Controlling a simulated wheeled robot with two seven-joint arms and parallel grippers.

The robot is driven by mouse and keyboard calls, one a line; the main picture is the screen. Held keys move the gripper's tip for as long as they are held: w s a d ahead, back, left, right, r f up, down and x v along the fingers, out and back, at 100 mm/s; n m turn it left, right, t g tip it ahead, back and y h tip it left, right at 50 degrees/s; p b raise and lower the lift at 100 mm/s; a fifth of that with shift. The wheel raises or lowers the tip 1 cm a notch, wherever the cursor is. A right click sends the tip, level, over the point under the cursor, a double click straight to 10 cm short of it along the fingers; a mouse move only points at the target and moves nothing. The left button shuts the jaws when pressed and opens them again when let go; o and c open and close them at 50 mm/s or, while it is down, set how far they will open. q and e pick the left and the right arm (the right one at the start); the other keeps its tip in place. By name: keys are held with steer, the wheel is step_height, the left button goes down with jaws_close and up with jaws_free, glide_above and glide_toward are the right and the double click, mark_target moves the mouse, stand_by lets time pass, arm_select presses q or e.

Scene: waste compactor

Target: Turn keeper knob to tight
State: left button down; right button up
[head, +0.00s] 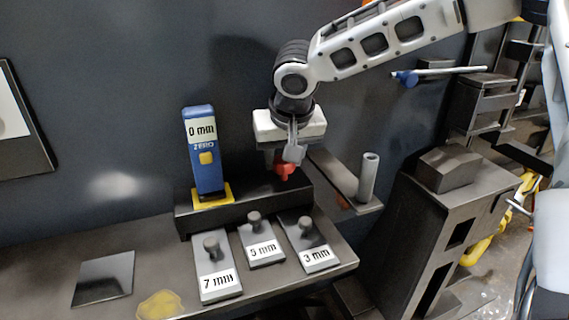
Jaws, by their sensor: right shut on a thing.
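The red keeper knob (284,170) shows just below my right gripper (291,154), above the back of the bench. My right gripper points down and its fingers are shut on the knob, hiding its upper part. I cannot read the knob's turn position or any tight mark. My left gripper is not in view.
A blue gauge (206,165) marked 0 mm stands left of the knob on a yellow foot. Plates marked 7 mm (217,283), 5 mm (262,249) and 3 mm (316,259) lie in front. A grey post (368,178) stands right on a bracket. A dark square (103,278) lies at the left.

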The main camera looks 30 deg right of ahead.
steer(key=m, duration=0.2)
steer(key=m+g+h+b, duration=0.1)
steer(key=m, duration=0.1)
steer(key=shift+a+f+m+h, duration=0.1)
steer(key=shift+m+h, duration=0.2)
steer(key=shift+m+g+h+b, duration=0.3)
steer(key=shift+m+g+b, duration=0.3)
steer(key=shift+m, duration=1.4)
steer(key=o, duration=1)
steer(key=shift+c, duration=0.2)
steer(key=shift+w, duration=0.1)
steer(key=p+v, duration=0.1)
steer(key=v, duration=1.5)
steer(key=shift+p, duration=0.35)
